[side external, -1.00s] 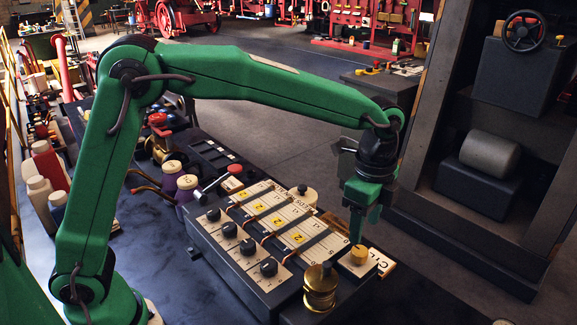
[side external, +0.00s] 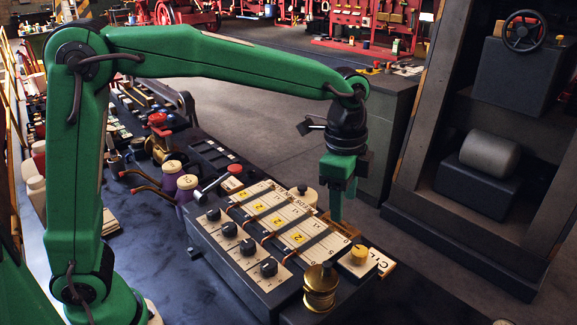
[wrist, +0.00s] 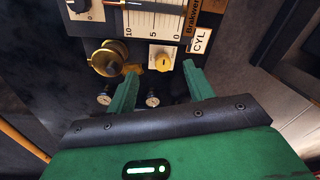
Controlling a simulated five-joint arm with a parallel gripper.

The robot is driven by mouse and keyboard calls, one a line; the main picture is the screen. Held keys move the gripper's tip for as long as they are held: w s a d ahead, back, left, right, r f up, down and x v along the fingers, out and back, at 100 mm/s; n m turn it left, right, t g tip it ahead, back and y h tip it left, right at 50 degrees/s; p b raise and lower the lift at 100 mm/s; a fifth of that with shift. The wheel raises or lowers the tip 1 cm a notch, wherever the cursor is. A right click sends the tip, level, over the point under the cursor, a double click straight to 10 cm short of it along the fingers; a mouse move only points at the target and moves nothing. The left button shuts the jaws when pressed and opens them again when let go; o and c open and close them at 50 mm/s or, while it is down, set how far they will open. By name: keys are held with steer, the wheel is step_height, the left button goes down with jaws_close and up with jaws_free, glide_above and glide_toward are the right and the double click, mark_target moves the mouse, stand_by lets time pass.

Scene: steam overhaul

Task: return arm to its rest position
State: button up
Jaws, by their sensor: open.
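My green arm reaches over the bench from the left. My gripper (side external: 337,205) points down above the far right end of the control panel (side external: 236,268). In the wrist view its two green fingers (wrist: 158,88) stand apart with nothing held between them. A yellow knob (side external: 359,252) on a pale plate sits at the panel's right end, below and apart from the fingers. The knob also shows in the wrist view (wrist: 163,63), beyond the fingertips. The rest position itself is not marked in either view.
A stacked brass fitting (side external: 320,286) stands at the panel's front right corner. A tall dark cabinet (side external: 428,160) rises to the right. Floor behind the bench is clear.

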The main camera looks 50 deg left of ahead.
steer(key=s+a+r+n+t, duration=0.2)
steer(key=s+a+r+n, duration=0.2)
steer(key=s+a+n, duration=0.45)
steer(key=s+a+f+n+t, duration=0.2)
steer(key=s+a+n, duration=0.3)
steer(key=s+a, duration=0.3)
steer(key=s+f, duration=0.1)
steer(key=s, duration=0.1)
steer(key=shift+s+a+n+t, duration=0.35)
steer(key=shift+t, duration=0.05)
